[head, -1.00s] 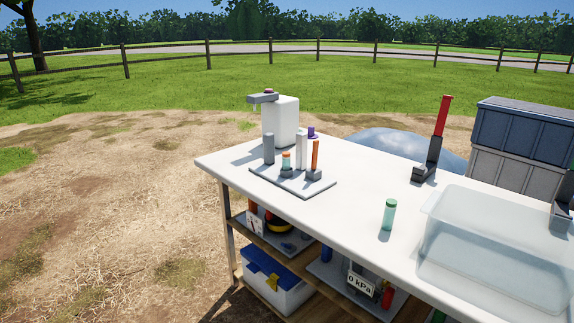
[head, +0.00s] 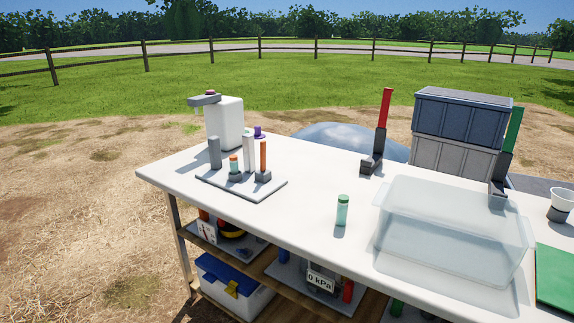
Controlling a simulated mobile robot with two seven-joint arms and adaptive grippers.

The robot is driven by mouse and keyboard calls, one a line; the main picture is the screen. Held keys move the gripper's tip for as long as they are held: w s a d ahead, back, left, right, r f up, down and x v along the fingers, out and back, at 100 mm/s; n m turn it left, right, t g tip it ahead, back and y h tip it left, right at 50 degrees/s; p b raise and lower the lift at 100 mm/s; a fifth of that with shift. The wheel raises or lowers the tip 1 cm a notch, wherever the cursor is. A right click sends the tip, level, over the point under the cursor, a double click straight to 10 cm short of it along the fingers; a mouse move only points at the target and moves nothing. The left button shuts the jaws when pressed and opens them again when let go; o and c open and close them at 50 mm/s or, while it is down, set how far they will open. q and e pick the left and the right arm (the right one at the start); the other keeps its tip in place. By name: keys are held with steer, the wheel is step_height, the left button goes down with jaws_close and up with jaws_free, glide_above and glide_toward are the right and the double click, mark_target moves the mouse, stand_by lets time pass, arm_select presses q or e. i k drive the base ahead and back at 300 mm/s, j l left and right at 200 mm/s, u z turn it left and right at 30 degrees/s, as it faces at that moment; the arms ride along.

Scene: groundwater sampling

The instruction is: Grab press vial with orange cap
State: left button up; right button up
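A vial with a green cap (head: 342,210) stands alone on the table to the right. Neither of my grippers is in view.
A white dispenser (head: 226,122) stands behind the plate. A clear bin (head: 450,235), a red-handled tool (head: 384,115) and a green-handled tool (head: 512,130) are on the right. Shelves below hold gear.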

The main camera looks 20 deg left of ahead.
mark_target(234, 165)
steer(key=j+z, duration=0.35)
steer(key=j, duration=0.2)
steer(key=j+z, duration=0.35)
steer(key=j, duration=0.2)
steer(key=k+j+z, duration=0.15)
steer(key=j, duration=0.4)
steer(key=j+z, duration=0.15)
steer(key=j, duration=0.45)
steer(key=k+j, duration=0.1)
steer(key=j, duration=0.3)
steer(key=k+j, duration=0.1)
steer(key=j, duration=0.25)
steer(key=j+z, duration=0.1)
steer(key=j, duration=0.3)
steer(key=k+j, duration=0.15)
steer(key=j, duration=0.2)
steer(key=k+j, duration=0.15)
steer(key=j, duration=0.25)
steer(key=k+j+z, duration=0.1)
steer(key=j, duration=0.25)
